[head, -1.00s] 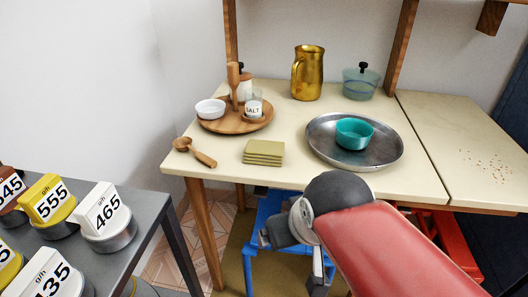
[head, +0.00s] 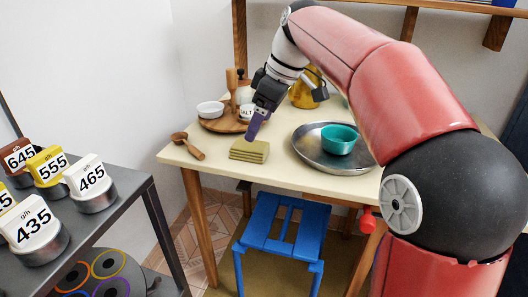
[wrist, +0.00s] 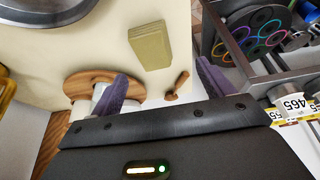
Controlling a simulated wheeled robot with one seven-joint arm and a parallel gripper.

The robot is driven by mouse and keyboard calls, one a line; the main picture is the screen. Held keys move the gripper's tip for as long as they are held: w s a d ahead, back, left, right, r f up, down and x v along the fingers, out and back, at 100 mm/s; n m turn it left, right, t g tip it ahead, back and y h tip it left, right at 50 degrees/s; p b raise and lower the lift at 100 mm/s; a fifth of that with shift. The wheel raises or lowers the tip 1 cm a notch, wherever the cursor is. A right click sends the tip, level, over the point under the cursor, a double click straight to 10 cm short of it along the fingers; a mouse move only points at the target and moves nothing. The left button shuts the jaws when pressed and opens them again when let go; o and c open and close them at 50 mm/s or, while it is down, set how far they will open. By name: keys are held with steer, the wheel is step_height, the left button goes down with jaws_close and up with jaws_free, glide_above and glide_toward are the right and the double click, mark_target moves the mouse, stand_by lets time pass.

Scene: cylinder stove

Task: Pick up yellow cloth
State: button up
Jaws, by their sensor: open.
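The yellow cloth (head: 249,150) is a folded olive-yellow stack lying flat on the cream table near its front edge. It also shows in the wrist view (wrist: 150,45), beyond the fingers and between them from side to side. My gripper (head: 254,130) hangs just behind the cloth in the head view, pointing down. In the wrist view its two purple fingers (wrist: 163,87) are spread wide apart with nothing between them. The gripper is apart from the cloth.
A round wooden tray (head: 214,125) with a white bowl (head: 210,109) and a salt jar (head: 246,112) stands behind. A wooden scoop (head: 188,146) lies left of the cloth. A metal pan (head: 308,146) with a teal bowl (head: 339,139) is to the right. A blue stool (head: 282,238) stands in front.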

mark_target(250, 145)
steer(key=shift+w+a+f, duration=0.1)
steer(key=shift+w+f, duration=0.05)
steer(key=shift+w, duration=0.05)
steer(key=x, duration=0.5)
steer(key=b+x, duration=0.1)
steer(key=x, duration=0.1)
steer(key=shift+w+f, duration=0.25)
steer(key=shift+w, duration=0.05)
steer(key=c, duration=1.1)
steer(key=shift+o, duration=0.2)
steer(key=shift+r, duration=0.1)
step_height(250, 145, up, 20)
steer(key=p, duration=0.4)
